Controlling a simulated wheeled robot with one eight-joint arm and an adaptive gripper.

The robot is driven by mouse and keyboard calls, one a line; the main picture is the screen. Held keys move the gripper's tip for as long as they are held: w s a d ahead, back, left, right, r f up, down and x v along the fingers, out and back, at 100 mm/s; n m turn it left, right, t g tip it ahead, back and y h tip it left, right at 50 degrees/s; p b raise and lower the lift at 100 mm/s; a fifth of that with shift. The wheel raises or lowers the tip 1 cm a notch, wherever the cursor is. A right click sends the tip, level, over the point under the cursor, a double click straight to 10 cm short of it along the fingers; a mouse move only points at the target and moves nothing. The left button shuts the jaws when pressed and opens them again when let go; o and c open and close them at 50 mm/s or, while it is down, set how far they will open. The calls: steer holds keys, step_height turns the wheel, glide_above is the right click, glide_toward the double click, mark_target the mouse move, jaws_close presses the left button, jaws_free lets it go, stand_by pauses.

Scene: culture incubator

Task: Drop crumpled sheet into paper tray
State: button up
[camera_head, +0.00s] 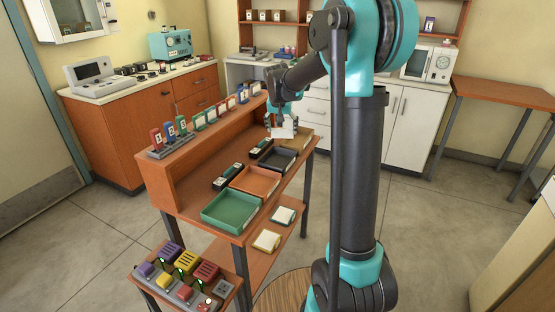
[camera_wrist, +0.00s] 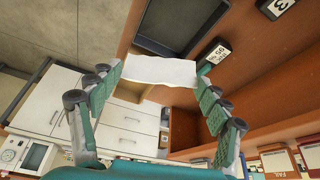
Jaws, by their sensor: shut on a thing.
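A white crumpled sheet (camera_head: 284,132) is held at my gripper (camera_head: 285,122), above the far end of the wooden bench. In the wrist view the sheet (camera_wrist: 160,70) spans between the two green-padded fingers of my gripper (camera_wrist: 162,82), which are shut on it. A tan tray (camera_head: 304,143) lies at the far end of the row, partly hidden by the sheet and gripper; it also shows below the sheet in the wrist view (camera_wrist: 128,92). Nearer in the row are a dark tray (camera_head: 290,169), an orange tray (camera_head: 270,193) and a green tray (camera_head: 226,226).
Small black label blocks (camera_head: 228,176) stand behind the trays. A raised shelf (camera_head: 185,165) with several coloured cards runs along the bench's back. Two small pads (camera_head: 267,240) lie on the lower ledge. Open floor (camera_head: 420,220) lies to the right.

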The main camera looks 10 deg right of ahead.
steer(key=shift+f, duration=2.65)
steer(key=o, duration=0.8)
steer(key=shift+r, duration=0.1)
steer(key=v, duration=1.2)
steer(key=s+d+f+n, duration=0.1)
steer(key=s+d+f, duration=0.1)
steer(key=s+f, duration=0.4)
steer(key=s+d+f+n+y, duration=0.1)
steer(key=s+f, duration=0.6)
steer(key=s, duration=0.8)
steer(key=s+d+f+n, duration=0.1)
steer(key=s+d+f, duration=0.1)
steer(key=s+f, duration=0.4)
steer(key=shift+s+d+f+n, duration=0.1)
steer(key=shift+s+d+n, duration=0.1)
steer(key=shift+s, duration=1.05)
steer(key=shift+s+d+f+n, duration=0.1)
steer(key=shift+s+d+n, duration=0.1)
steer(key=shift+s, duration=1.05)
